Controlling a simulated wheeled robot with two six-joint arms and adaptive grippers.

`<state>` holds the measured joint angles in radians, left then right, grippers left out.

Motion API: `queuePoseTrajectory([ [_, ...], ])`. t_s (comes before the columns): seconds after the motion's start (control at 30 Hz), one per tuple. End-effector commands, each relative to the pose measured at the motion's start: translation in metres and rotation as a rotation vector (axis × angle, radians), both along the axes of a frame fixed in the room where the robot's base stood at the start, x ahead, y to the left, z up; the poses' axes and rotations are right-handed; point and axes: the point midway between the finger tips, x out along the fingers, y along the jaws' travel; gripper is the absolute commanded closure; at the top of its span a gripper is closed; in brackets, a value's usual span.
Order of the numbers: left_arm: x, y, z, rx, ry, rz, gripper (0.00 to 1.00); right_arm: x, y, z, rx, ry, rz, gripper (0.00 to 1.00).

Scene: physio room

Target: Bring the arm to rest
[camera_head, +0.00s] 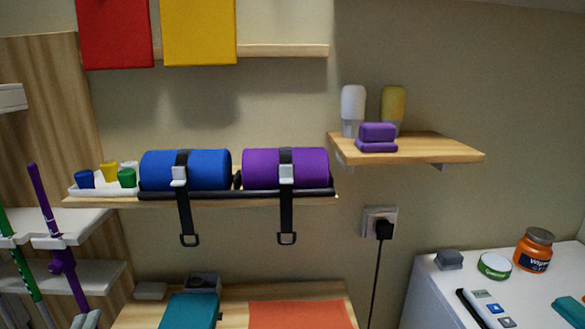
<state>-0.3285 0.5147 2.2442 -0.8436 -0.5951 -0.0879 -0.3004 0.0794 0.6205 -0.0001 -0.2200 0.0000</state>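Neither of my arms nor my grippers can be made out in the head view. The task names no object. Straight ahead is a wall shelf (110,202) holding a blue roll (210,170) and a purple roll (262,170) side by side. Each roll has a black strap with a buckle hanging below the shelf edge. A small white tray (103,190) with blue, yellow and green pieces sits at the shelf's left end.
A right shelf (440,148) holds two bottles and purple blocks. Below are a wooden surface (235,297) with teal and orange items, and a white top (440,285) with an orange jar (533,252). A purple pole (45,205) and a green pole stand at left.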

Motion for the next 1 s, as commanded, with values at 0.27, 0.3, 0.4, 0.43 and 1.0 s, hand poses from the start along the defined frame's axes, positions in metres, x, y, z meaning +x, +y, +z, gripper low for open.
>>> queuePoseTrajectory([
  [0.27, -0.109, -0.017, -0.163, -0.790, 0.493, 0.393, 0.48, 0.000, -0.001, 0.000, -0.001, 0.000, 0.000, 0.60],
  [0.3, -0.125, -0.028, -0.178, -0.863, 0.562, 0.428, 0.48, 0.000, -0.001, 0.000, -0.001, 0.000, 0.000, 0.60],
  [0.4, -0.165, -0.060, -0.206, -1.015, 0.727, 0.497, 0.48, 0.000, -0.001, 0.000, -0.001, 0.001, 0.001, 0.60],
  [0.43, -0.176, -0.070, -0.212, -1.054, 0.776, 0.515, 0.48, 0.000, -0.001, 0.000, -0.001, 0.001, 0.001, 0.60],
  [1.0, -0.262, -0.085, -0.446, -1.180, 1.056, 0.690, 0.48, 0.000, -0.001, 0.025, -0.001, 0.000, 0.000, 0.60],
])
